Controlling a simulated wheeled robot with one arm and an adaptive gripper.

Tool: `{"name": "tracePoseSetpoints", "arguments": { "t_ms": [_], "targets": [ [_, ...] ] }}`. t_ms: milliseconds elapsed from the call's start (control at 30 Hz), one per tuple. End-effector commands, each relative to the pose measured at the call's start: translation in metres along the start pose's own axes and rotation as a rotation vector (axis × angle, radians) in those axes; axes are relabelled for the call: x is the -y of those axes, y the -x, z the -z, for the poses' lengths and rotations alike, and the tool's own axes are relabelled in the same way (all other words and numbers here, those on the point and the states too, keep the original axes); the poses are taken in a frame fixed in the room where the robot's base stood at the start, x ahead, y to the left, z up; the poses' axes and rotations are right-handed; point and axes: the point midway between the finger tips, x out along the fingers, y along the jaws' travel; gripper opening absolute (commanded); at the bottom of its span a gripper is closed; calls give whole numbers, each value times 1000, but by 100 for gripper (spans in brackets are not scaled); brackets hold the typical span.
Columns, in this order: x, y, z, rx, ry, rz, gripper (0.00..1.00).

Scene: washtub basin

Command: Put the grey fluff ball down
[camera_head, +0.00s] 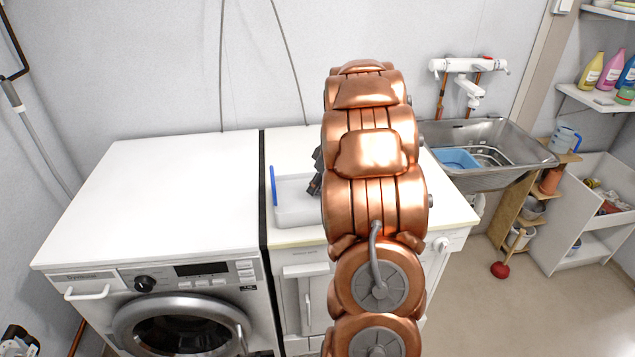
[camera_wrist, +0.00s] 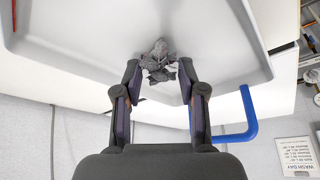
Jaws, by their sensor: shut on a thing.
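The grey fluff ball (camera_wrist: 158,60) shows in the wrist view as a crumpled dark grey clump between my fingertips. My gripper (camera_wrist: 160,75) is shut on it, with the fingers spaced apart by the clump. Below it in that view is the inside of a white tray (camera_wrist: 215,35); I cannot tell whether the clump touches the tray's floor. In the head view the white tray (camera_head: 290,212) stands on the right-hand white top, and part of my gripper (camera_head: 316,178) shows over it. My copper arm hides the tray's right part and the fluff ball there.
A blue handle (camera_head: 273,186) runs along the tray's left side. The washing machine top (camera_head: 160,190) to the left is clear. A metal basin (camera_head: 490,180) with a blue tub (camera_head: 457,158) lies to the right. A plunger (camera_head: 500,269) stands on the floor.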

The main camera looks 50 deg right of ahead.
Motion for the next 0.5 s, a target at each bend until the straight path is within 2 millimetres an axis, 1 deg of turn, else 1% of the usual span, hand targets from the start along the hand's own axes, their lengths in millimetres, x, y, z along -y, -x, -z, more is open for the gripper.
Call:
{"name": "tracePoseSetpoints", "arguments": {
  "t_ms": [333, 367, 500],
  "targets": [
    [0, -4, -2, 0, 0, 1, 24],
    [0, -3, -2, 0, 0, 1, 42],
    [0, -3, -1, 0, 0, 1, 57]
  ]
}}
